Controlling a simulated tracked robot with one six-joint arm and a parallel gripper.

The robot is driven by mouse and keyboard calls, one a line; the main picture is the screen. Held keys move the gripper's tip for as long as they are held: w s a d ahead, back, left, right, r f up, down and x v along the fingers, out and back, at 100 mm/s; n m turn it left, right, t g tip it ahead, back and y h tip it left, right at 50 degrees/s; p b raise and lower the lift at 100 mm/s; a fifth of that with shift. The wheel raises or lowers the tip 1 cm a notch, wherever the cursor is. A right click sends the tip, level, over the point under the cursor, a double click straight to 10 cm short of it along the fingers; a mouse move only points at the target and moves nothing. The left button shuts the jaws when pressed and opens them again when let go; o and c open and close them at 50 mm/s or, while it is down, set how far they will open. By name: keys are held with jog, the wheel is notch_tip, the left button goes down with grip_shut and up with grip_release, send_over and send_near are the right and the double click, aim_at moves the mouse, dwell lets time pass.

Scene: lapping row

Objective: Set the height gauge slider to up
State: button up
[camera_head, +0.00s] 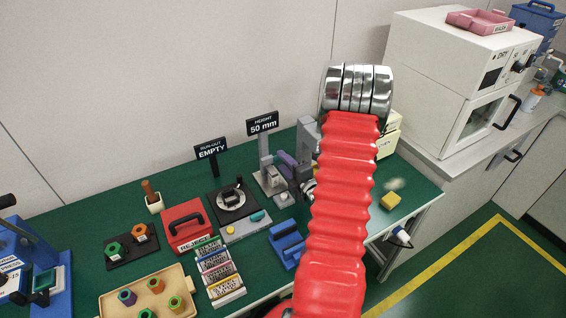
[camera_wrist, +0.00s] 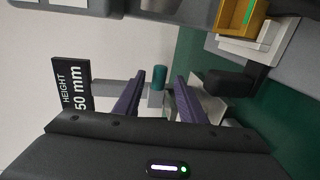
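The height gauge (camera_head: 264,152) stands on the green bench below a black sign (camera_head: 263,123) reading HEIGHT 50 mm. The same sign (camera_wrist: 73,86) shows sideways in the wrist view. There, a grey slider block (camera_wrist: 156,98) with a teal cylindrical knob (camera_wrist: 159,77) appears on the gauge's pale column. My gripper (camera_wrist: 160,78) is open, with one purple finger on each side of the knob and visible gaps. I cannot tell how deep the fingers reach around it. In the head view, my gripper (camera_head: 286,162) is beside the gauge, partly hidden by my red arm.
A run-out stand (camera_head: 237,205), red reject box (camera_head: 187,226), blue block (camera_head: 287,243) and rack of labelled blocks (camera_head: 219,270) are nearby. A tan tray (camera_head: 120,306) holds several coloured parts. A white oven (camera_head: 450,75) stands right.

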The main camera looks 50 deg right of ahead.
jog(key=shift+w+d+f, duration=0.1)
jog(key=shift+w+d, duration=0.05)
jog(key=shift+w, duration=0.35)
grip_shut()
dwell(0.4)
